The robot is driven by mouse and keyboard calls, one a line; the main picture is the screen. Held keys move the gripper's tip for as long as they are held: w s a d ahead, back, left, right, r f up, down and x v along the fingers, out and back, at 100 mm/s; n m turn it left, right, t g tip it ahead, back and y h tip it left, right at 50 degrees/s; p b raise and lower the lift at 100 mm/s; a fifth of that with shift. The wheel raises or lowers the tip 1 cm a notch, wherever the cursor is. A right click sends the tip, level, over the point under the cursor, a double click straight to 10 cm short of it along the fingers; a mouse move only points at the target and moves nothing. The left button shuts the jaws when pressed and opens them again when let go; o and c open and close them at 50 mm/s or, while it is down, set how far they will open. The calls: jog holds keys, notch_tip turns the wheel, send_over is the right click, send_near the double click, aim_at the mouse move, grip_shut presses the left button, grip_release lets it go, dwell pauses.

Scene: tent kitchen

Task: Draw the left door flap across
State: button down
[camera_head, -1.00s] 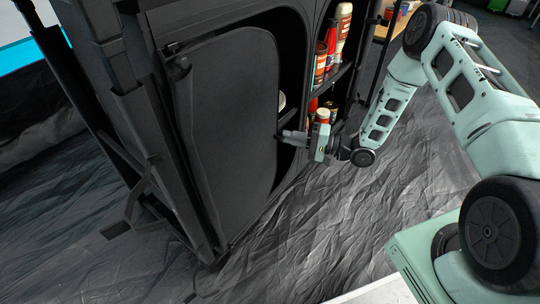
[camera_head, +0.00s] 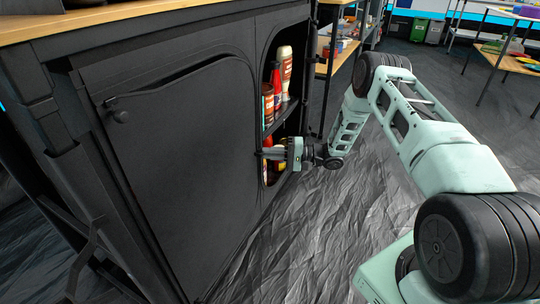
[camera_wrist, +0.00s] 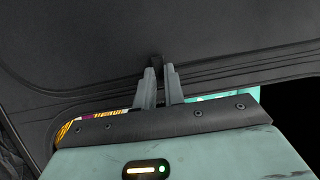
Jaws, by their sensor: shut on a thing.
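The left door flap (camera_head: 185,150) is a large black panel across the left opening of the black cabinet. Its right edge lies close to the cabinet's middle upright, and I see no clear gap there. My gripper (camera_head: 268,153) is at that right edge, in front of the upright. In the wrist view my gripper (camera_wrist: 158,72) is shut on a small dark tab (camera_wrist: 156,61) at the edge of a black panel, which looks like the flap. The contact itself is dark and small.
The right opening of the cabinet is uncovered, with bottles (camera_head: 276,88) and cans on its shelves, close to my gripper. A wooden top (camera_head: 130,12) covers the cabinet. The crumpled grey floor sheet (camera_head: 300,235) in front is clear. Other tables stand behind right.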

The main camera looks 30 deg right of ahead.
jog(key=shift+w+d, duration=0.15)
jog(key=shift+d, duration=0.15)
jog(key=c, duration=1.5)
grip_release()
jog(key=p+v, duration=0.4)
jog(key=v, duration=1.3)
jog(key=shift+s+d+p, duration=0.1)
jog(key=shift+s+p, duration=0.1)
jog(key=shift+p, duration=0.2)
jog(key=shift+w, duration=0.1)
